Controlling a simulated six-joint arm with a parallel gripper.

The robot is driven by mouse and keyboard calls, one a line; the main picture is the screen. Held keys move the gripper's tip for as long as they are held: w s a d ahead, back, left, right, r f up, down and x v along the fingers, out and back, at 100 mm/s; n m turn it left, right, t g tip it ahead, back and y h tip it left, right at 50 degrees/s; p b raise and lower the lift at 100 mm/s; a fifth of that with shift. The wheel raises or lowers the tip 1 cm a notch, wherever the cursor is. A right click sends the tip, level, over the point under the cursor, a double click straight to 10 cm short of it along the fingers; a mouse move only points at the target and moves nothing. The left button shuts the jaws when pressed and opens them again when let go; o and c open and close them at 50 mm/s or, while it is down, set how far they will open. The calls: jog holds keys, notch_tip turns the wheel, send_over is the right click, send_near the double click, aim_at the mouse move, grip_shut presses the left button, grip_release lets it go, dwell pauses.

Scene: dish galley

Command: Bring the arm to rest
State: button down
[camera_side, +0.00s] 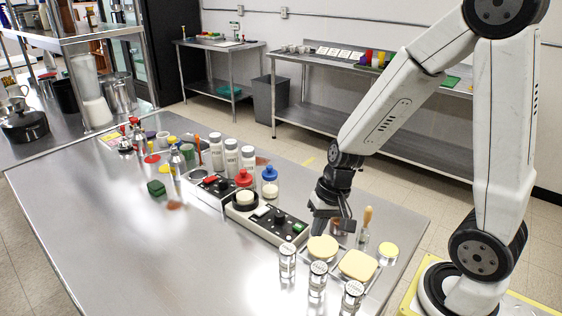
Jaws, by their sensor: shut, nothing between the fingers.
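My gripper (331,226) is dark and points down at the end of my white arm, low over the right part of the steel table (110,225). It is shut, and nothing shows between its fingers. It is just behind two pale yellow pieces (322,248) and beside the right end of a black-and-white device (284,222). A wooden-handled tool (367,217) stands just right of the gripper. I cannot tell whether the gripper touches anything.
Several clear jars (318,277) stand at the front right. Bottles with white caps (232,157) and blue and red caps (269,180) stand near the devices. The table's front left area is clear.

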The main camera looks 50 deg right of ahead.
jog(key=n+h, duration=0.1)
jog(key=n, duration=0.1)
jog(key=r+n, duration=0.1)
jog(key=n, duration=0.1)
jog(key=s+a+r+n+t+h, duration=0.1)
jog(key=n, duration=0.1)
jog(key=shift+n+h, duration=0.3)
jog(key=shift+n, duration=0.1)
